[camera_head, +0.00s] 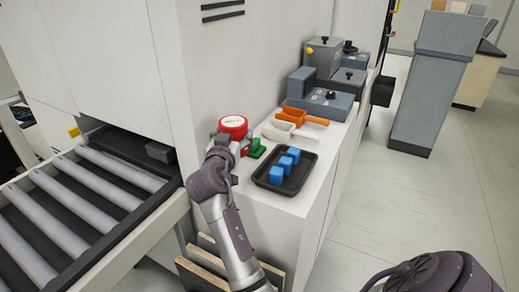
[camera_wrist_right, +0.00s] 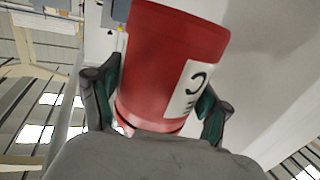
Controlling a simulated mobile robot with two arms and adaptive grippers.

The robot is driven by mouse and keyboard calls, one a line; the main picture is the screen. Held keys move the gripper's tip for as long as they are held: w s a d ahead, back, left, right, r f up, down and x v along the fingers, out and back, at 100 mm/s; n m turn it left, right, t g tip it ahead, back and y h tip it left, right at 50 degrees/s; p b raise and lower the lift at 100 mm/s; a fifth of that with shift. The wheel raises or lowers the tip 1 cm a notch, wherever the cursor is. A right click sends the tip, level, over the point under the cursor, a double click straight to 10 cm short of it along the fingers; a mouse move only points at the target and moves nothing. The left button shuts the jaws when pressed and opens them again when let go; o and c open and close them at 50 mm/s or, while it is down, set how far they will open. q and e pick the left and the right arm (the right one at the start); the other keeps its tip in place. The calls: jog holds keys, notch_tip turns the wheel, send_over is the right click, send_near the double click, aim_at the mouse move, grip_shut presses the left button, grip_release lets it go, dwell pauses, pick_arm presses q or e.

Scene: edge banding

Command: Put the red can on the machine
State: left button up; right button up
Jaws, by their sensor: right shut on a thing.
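In the right wrist view the red can (camera_wrist_right: 170,70) sits between the two green-padded fingers of the right gripper (camera_wrist_right: 160,95), with part of a white label showing. My left gripper is not in view.
A green block (camera_head: 256,149) is just right of the can. A black tray (camera_head: 270,182) with blue blocks lies in front. White and orange scoops (camera_head: 306,117) and grey-blue boxes (camera_head: 328,103) stand behind. A roller conveyor (camera_head: 80,200) is at left, boards (camera_head: 205,275) below.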

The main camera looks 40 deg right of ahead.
notch_tip(320, 180, down, 4)
jog(key=shift+r, duration=0.25)
notch_tip(320, 180, down, 4)
jog(key=shift+r, duration=0.1)
jog(key=o, duration=1.5)
jog(key=shift+f, duration=0.2)
jog(key=shift+s, duration=0.1)
